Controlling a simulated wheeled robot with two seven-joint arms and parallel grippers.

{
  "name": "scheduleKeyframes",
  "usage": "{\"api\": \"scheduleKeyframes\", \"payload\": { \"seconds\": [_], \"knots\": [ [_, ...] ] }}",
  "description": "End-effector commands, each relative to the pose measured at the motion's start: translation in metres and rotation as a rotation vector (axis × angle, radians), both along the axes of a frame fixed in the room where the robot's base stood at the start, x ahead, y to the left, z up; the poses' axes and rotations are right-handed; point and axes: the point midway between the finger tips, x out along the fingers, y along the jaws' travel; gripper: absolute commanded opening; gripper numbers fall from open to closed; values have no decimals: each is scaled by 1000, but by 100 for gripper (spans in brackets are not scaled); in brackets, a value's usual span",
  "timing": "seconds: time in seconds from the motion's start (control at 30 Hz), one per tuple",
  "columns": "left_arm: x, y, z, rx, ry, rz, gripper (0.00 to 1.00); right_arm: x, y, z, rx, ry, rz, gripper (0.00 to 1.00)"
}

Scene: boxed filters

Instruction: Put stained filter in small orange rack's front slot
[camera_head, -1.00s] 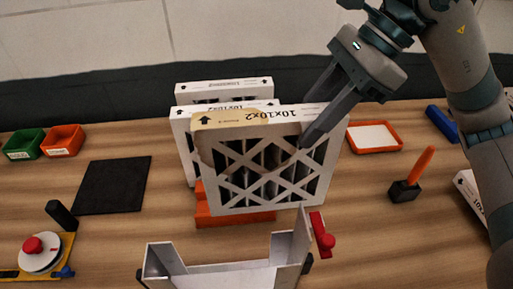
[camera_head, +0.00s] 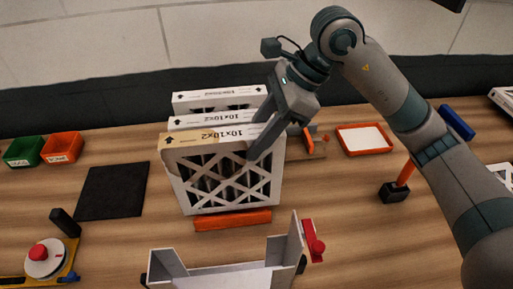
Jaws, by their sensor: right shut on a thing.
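The stained filter (camera_head: 222,172) is a white-framed box filter with a tan-brown stain on its upper left frame and dark pleats behind a white lattice. It is upright in front of two other white filters. My right gripper (camera_head: 255,150) is shut on its upper right edge. The small orange rack (camera_head: 233,220) shows as a low bar just under the filter's lower edge. I cannot tell whether that edge is inside the front slot or just above it. My left gripper is not in view.
Two filters, a middle one (camera_head: 190,122) and a rear one (camera_head: 215,98), stand behind. A black mat (camera_head: 112,192) lies left; an orange tray (camera_head: 364,139) lies right.

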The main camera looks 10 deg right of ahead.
Motion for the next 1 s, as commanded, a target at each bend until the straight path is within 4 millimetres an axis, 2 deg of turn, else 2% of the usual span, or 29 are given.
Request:
{"api": "scheduleKeyframes", "payload": {
  "seconds": [0.4,0.87,0.9,0.97,1.0],
  "knots": [
    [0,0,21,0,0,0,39,0,0,-35,0,3,-1,5],
    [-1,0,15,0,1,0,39,0,0,-41,0,0,0,5],
    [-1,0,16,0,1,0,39,0,0,-41,0,0,0,37],
    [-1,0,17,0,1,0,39,0,0,-40,0,1,1,52],
    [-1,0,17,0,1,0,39,0,0,-40,0,1,1,54]
  ]
}}
